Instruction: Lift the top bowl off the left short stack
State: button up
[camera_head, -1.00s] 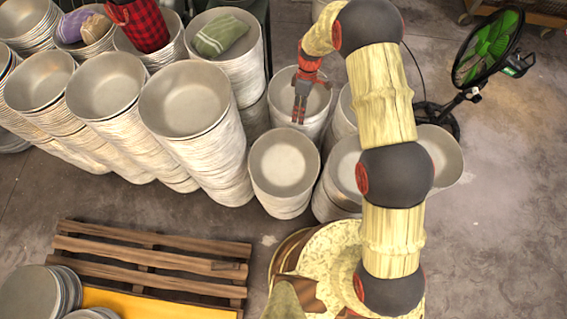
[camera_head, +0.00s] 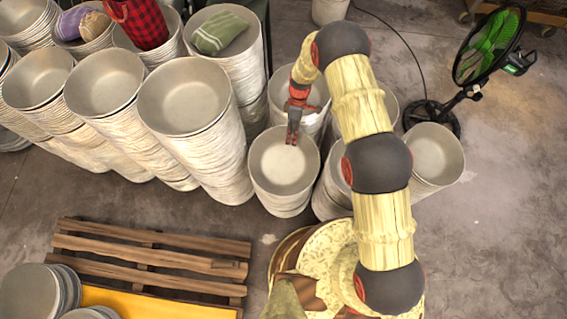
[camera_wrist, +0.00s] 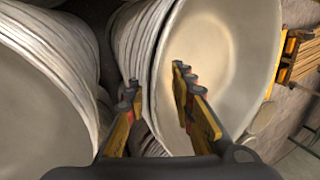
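The left short stack of pale metal bowls stands just left of my arm in the head view, with its top bowl (camera_head: 282,170) empty and facing up. My gripper (camera_head: 292,138) is at the far rim of that bowl, pointing down. In the wrist view the top bowl (camera_wrist: 222,50) fills the right side. My gripper (camera_wrist: 157,85) is open there, one finger over the bowl's inside and the other outside the stacked rims. The wall lies between the fingers; I cannot tell whether either touches it.
Tall bowl stacks (camera_head: 183,100) stand close on the left. Another bowl (camera_head: 310,118) is right behind the gripper, and one (camera_head: 435,155) stands right of my arm. A wooden pallet (camera_head: 150,262) lies front left.

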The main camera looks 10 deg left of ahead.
jog(key=shift+f, duration=0.25)
jog(key=shift+c, duration=1.2)
jog(key=c, duration=0.4)
jog(key=shift+r, duration=0.1)
